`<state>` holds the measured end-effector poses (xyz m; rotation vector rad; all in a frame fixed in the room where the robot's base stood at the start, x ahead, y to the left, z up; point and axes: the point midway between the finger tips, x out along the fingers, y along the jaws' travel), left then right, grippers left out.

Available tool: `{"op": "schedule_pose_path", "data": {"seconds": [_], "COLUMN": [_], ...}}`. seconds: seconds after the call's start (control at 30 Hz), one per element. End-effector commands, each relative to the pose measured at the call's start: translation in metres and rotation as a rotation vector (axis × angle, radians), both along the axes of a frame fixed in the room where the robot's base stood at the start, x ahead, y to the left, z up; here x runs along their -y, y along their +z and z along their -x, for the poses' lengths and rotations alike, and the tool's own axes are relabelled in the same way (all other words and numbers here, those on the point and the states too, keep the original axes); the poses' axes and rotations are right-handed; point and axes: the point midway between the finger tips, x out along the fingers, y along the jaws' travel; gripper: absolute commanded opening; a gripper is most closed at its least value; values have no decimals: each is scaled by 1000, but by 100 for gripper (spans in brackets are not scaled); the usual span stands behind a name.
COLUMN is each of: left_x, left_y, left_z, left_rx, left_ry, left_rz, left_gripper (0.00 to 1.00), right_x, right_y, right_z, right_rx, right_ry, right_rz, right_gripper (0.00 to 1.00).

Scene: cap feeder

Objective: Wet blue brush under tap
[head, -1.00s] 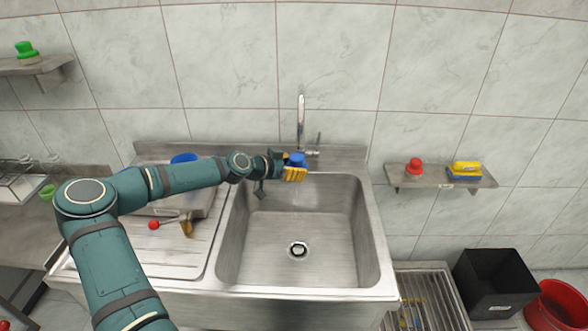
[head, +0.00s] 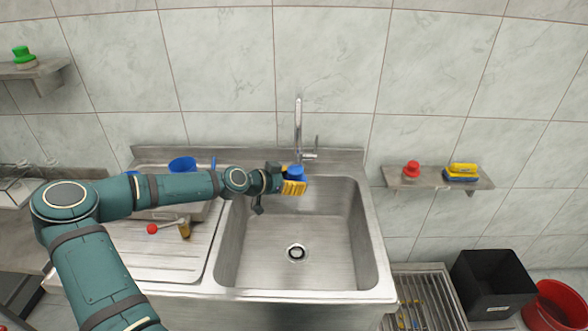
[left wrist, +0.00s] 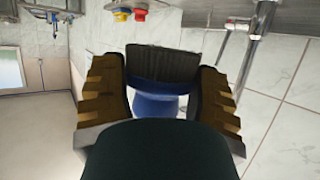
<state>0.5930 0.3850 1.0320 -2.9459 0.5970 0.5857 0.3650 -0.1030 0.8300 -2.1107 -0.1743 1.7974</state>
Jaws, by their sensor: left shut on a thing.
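The blue brush (head: 296,172) is in my left gripper (head: 291,186), over the back of the sink basin (head: 298,240). In the left wrist view the brush (left wrist: 160,102) shows a blue knob and dark bristles, between the yellow-brown fingers of my left gripper (left wrist: 162,95), which is shut on it. The tap (head: 298,125) rises behind the basin, just behind and right of the brush in the head view. The tap also shows at the upper right of the left wrist view (left wrist: 262,22). No water stream is visible. My right gripper is not in view.
The drainboard (head: 160,250) left of the basin holds a red-ended tool (head: 152,229) and a blue container (head: 182,164). A wall shelf (head: 425,180) at right holds a red brush (head: 411,169) and a yellow-blue item (head: 462,171). A black bin (head: 493,285) stands at lower right. The basin is empty.

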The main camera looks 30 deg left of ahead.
Motion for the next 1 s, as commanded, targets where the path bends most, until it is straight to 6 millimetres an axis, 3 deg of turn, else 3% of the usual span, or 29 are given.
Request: {"op": "schedule_pose_path", "data": {"seconds": [0.43, 1.0], "left_x": [19, 21], "left_y": [1, 0], "left_z": [24, 27], "left_rx": [0, 1], "left_ry": [0, 0], "left_rz": [-1, 0], "left_gripper": [27, 26], "right_x": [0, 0], "right_y": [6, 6], "right_z": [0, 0], "right_rx": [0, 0], "right_ry": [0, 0], "right_rz": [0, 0], "right_gripper": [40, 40]}}
